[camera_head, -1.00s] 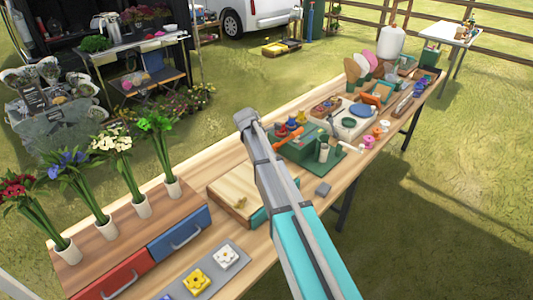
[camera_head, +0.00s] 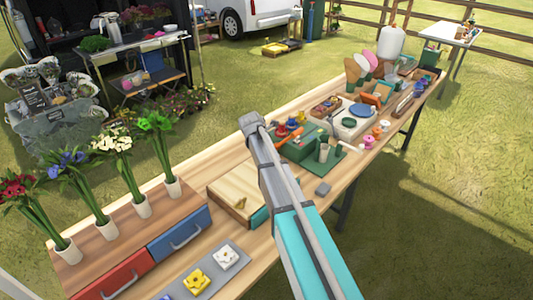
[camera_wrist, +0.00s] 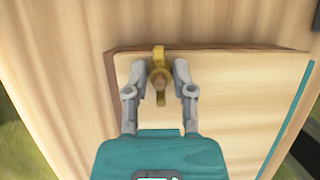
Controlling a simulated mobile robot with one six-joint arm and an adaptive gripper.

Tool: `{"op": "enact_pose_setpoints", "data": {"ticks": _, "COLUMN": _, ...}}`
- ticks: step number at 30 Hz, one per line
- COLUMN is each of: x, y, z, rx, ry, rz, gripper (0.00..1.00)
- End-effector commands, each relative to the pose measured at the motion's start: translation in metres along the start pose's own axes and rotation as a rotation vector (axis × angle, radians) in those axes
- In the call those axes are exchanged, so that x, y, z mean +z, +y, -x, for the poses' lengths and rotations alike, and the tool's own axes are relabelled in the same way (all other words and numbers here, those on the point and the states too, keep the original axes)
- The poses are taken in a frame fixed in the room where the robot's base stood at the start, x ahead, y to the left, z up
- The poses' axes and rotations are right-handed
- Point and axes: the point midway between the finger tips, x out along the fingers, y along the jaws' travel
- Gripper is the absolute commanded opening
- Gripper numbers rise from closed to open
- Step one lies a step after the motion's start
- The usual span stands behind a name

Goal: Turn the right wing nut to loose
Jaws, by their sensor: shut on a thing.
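A brass wing nut (camera_wrist: 159,67) stands at the edge of a pale wooden board (camera_wrist: 230,90) in the wrist view. My gripper (camera_wrist: 160,68) has one grey finger on each side of it and is shut on it. The nut's wings point up and down in this view, roughly along the fingers. In the head view, another brass wing nut (camera_head: 241,203) shows on the board (camera_head: 226,187), left of my arm. My arm covers the board's right part there and hides the gripper and the held nut.
A drawer box with red and blue fronts (camera_head: 180,237) and flower vases stands left of the board.

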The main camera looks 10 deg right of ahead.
Motion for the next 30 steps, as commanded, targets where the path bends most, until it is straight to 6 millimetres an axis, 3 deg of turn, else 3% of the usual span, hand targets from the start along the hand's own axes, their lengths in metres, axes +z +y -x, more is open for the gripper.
{"op": "enact_pose_setpoints", "data": {"ticks": 5, "x": 0.0007, "y": 0.0023, "z": -0.0004, "rx": 0.004, "ry": -0.001, "rz": 0.0, "gripper": 0.0}}
{"op": "enact_pose_setpoints", "data": {"ticks": 6, "x": 0.0007, "y": 0.0023, "z": -0.0004, "rx": 0.004, "ry": -0.001, "rz": 0.0, "gripper": 0.36}}
{"op": "enact_pose_setpoints", "data": {"ticks": 11, "x": 0.0005, "y": 0.0016, "z": -0.0003, "rx": 0.002, "ry": -0.001, "rz": 0.0, "gripper": 0.66}}
{"op": "enact_pose_setpoints", "data": {"ticks": 30, "x": 0.0008, "y": 0.0, "z": 0.0021, "rx": 0.0, "ry": 0.0, "rz": -0.001, "gripper": 0.67}}
